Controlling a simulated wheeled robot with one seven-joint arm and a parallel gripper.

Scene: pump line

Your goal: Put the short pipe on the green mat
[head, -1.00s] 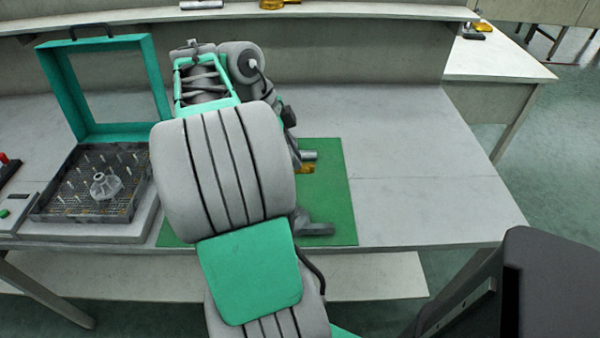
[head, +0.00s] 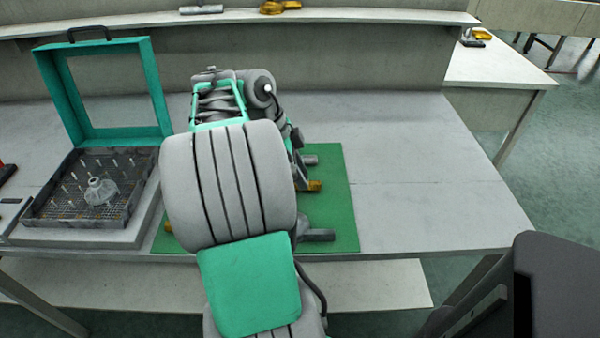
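The green mat (head: 338,205) lies on the bench, its middle and left covered by my arm. A grey cylindrical end (head: 311,160), a brass-coloured piece (head: 314,186) and a dark grey piece (head: 318,235) show over the mat at the right of my arm. Their other ends are hidden. A grey pipe-like piece (head: 201,10) lies on the back shelf. I cannot tell which of these is the short pipe. My arm reaches over the mat, and my gripper's fingers are hidden behind it, so its hold is not visible.
A parts basket (head: 80,213) with upright pins and a clear-grey part stands at the left, its teal frame lid (head: 155,90) raised. A brass part (head: 280,7) lies on the back shelf (head: 370,15). The bench right of the mat (head: 430,200) is clear.

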